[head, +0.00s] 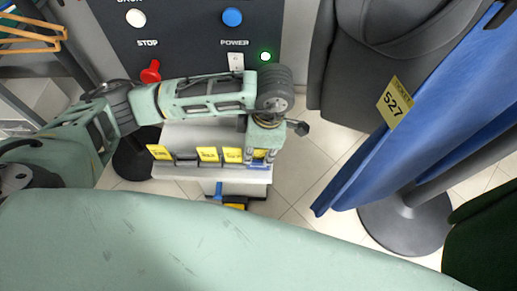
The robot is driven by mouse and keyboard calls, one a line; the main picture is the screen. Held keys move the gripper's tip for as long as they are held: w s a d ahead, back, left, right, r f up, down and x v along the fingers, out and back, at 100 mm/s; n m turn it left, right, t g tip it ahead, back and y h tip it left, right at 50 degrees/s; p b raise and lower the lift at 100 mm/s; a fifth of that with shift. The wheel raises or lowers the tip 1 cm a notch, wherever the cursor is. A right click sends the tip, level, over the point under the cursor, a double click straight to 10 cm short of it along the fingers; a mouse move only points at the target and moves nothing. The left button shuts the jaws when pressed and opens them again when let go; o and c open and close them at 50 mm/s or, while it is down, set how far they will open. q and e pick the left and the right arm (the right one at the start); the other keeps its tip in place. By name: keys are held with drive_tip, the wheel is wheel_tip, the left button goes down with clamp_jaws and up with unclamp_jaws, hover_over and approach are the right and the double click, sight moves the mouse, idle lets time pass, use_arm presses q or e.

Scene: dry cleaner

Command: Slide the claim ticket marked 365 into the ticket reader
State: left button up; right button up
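Yellow claim tickets stand in a row on a white ticket stand (195,172): a left ticket (160,152), a middle ticket (208,154) and a right ticket (233,155). Their numbers are too small to read, so I cannot tell which is 365. My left gripper (260,160) points down at the right end of the row, just right of the right ticket. I cannot tell whether its fingers hold anything. A dark item with blue and yellow parts (235,202) shows below the stand; I cannot tell whether it is the ticket reader. My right gripper is out of view.
Dark and blue garments (440,110) hang at right, one tagged 527 (394,102). A round grey base (405,228) stands below them.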

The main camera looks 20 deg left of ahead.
use_arm(q)
drive_tip(key=shift+o, duration=0.2)
drive_tip(key=shift+r, duration=0.35)
wheel_tip(320, 180, up, 11)
drive_tip(key=d, duration=0.1)
drive_tip(key=shift+w+d, duration=0.2)
